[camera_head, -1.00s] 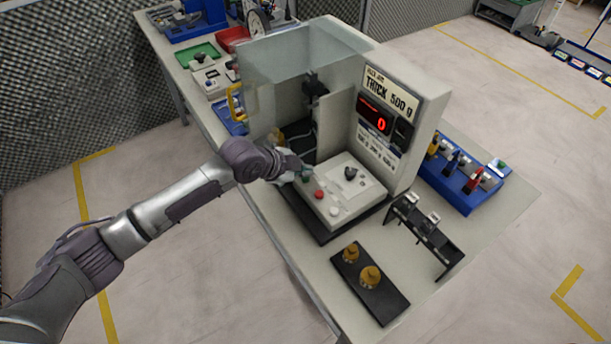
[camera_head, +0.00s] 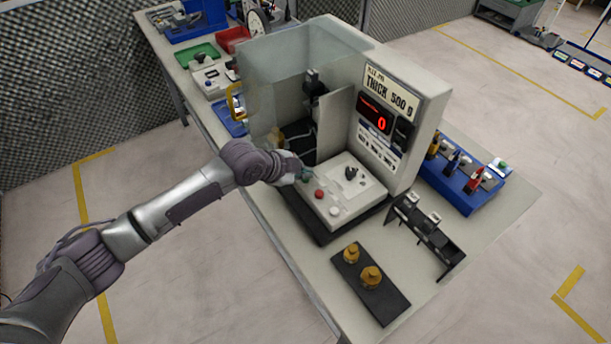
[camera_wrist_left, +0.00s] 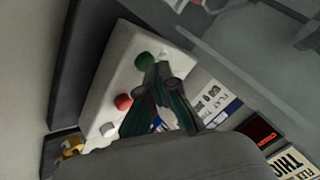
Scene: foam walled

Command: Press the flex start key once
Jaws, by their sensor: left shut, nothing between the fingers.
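The flex machine's control box (camera_head: 345,197) is pale, with a red button (camera_head: 319,194), a white button (camera_head: 333,211) and a black knob (camera_head: 350,173) on top. In the left wrist view a green button (camera_wrist_left: 144,60) stands at one end of the row, with the red button (camera_wrist_left: 123,101) and white button (camera_wrist_left: 108,129) beyond it. My left gripper (camera_head: 304,174) is shut and empty, at the green button's end of the box. Its fingertips (camera_wrist_left: 165,73) appear close beside the green button; I cannot tell whether they touch it. Key labels are unreadable.
The machine's display (camera_head: 376,117) reads 0 under a sign saying THICK 500 g. A clear guard (camera_head: 285,75) stands behind the gripper. A black plate with brass weights (camera_head: 371,277), a black rack (camera_head: 427,230) and a blue tool holder (camera_head: 462,180) stand nearby.

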